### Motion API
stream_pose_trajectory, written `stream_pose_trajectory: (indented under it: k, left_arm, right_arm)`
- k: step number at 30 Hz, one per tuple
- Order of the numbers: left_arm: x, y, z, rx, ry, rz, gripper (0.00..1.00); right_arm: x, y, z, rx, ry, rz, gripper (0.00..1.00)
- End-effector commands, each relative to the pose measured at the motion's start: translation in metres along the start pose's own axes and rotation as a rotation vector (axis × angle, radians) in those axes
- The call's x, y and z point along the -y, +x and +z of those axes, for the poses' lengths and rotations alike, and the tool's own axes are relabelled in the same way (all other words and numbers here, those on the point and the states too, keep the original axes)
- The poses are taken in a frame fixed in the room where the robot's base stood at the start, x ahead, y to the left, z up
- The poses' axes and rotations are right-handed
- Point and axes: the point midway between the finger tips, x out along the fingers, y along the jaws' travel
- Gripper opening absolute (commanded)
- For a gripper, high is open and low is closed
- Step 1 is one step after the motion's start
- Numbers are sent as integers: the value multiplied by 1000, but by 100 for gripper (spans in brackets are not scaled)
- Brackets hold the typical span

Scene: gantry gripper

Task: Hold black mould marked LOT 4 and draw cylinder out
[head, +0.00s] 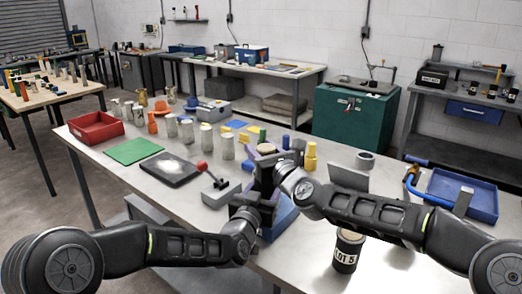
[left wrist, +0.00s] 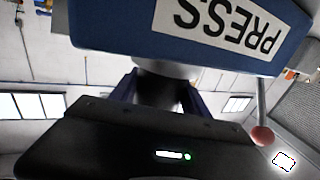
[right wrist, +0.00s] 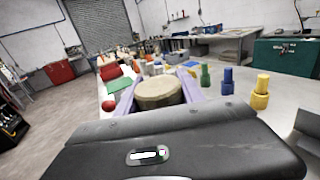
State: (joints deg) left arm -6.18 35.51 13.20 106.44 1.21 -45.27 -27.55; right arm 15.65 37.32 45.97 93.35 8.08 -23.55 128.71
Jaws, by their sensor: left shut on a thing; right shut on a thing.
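My left gripper (head: 256,196) is shut on a dark body, the black mould (left wrist: 166,94), between its blue fingers. No LOT 4 mark can be read on it from here. My right gripper (head: 265,160) is just above the left one. It is shut on a pale, round-topped cylinder (right wrist: 160,92), held between its lilac fingers. The grippers hide most of both parts in the head view, so I cannot tell how far the cylinder stands out of the mould. A blue press (left wrist: 190,35) marked PRESS is close to the left gripper.
A black mould marked LOT 5 (head: 347,252) stands at the near edge. A grey block with a red-knobbed lever (head: 220,192), a dark plate (head: 171,168), a green mat (head: 133,150) and a red tray (head: 96,128) are to the left. A blue tray (head: 462,196) is at right.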

Motion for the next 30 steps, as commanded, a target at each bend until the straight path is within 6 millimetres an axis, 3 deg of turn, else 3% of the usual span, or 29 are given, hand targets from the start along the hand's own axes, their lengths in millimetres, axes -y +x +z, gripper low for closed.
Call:
stream_pose_trajectory:
  k: [21,30]
  left_arm:
    - [0,0,1,3,-1,0,13]
    - [0,0,1,3,-1,0,13]
  right_arm:
    - [0,0,30,4,-1,-1,0]
    - [0,0,32,3,-1,-1,0]
